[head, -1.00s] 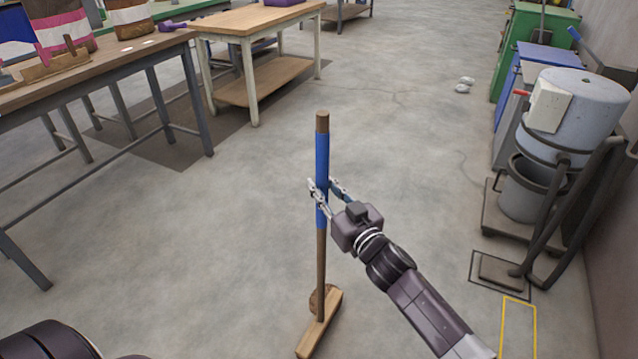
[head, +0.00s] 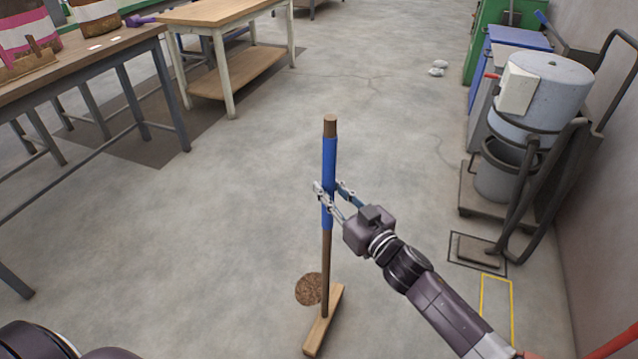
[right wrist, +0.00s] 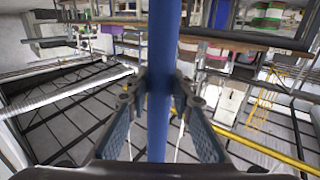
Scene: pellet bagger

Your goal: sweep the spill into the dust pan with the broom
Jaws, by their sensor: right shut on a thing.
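The broom stands upright in the head view, with a brown handle, a blue grip section (head: 328,165) and a wooden head (head: 323,322) on the floor. My right gripper (head: 330,192) is shut on the blue section; the blue shaft also runs between its fingers in the right wrist view (right wrist: 163,80). The spill, a round brown patch (head: 308,289), lies on the floor just left of the broom's handle, behind its head and partly covered by the handle. I cannot make out a dust pan. My left gripper is not in view.
A workbench with bags (head: 90,45) and a wooden table (head: 225,15) stand at the left. A grey drum machine (head: 545,90) on a low base and several bins line the right wall. The middle floor is clear.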

